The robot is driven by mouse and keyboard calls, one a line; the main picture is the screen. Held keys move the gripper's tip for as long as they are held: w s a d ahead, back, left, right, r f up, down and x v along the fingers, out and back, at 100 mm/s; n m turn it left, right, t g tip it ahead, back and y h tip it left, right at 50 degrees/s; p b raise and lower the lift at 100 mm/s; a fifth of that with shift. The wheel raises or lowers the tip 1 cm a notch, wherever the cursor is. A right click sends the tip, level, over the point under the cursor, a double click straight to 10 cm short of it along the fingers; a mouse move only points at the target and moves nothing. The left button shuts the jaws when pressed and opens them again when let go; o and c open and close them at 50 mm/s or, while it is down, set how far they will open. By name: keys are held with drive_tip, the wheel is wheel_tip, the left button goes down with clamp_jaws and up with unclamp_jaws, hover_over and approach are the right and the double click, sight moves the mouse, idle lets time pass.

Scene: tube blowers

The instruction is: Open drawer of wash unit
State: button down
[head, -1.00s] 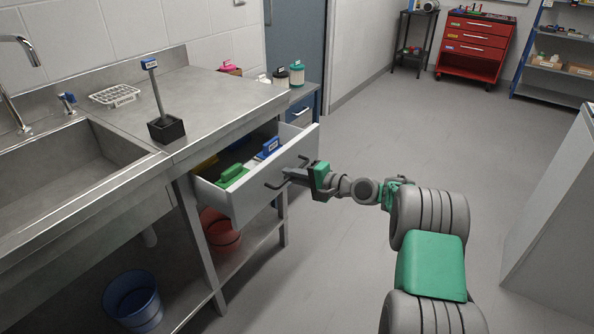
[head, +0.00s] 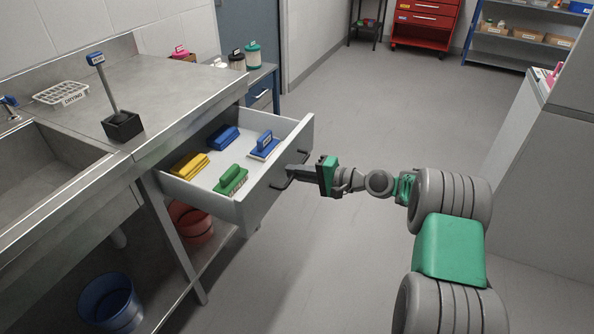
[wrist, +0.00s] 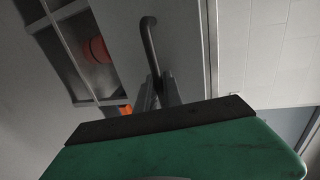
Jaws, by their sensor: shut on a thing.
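The white drawer (head: 262,205) of the steel wash unit (head: 172,95) is pulled well out. Its inside shows a yellow brush (head: 190,164), a green brush (head: 231,180) and two blue brushes, one at the back (head: 223,137) and one with an upright grip (head: 264,146). My gripper (head: 291,174) is at the front of the drawer, shut on its dark bar handle (head: 280,184). In the wrist view the handle (wrist: 149,45) runs up from between the fingers (wrist: 157,92), against the pale drawer front.
A drying rack (head: 61,93) and a brush in a black holder (head: 122,126) stand on the worktop. A red bucket (head: 191,222) and a blue bucket (head: 111,302) are under the unit. A grey cabinet (head: 545,170) stands at right. The floor between is clear.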

drive_tip(key=shift+d, duration=0.1)
drive_tip(key=c, duration=1.5)
unclamp_jaws()
drive_tip(key=p+v, duration=0.1)
drive_tip(key=v, duration=0.6)
drive_tip(key=shift+d, duration=0.25)
drive_tip(key=shift+s, duration=0.15)
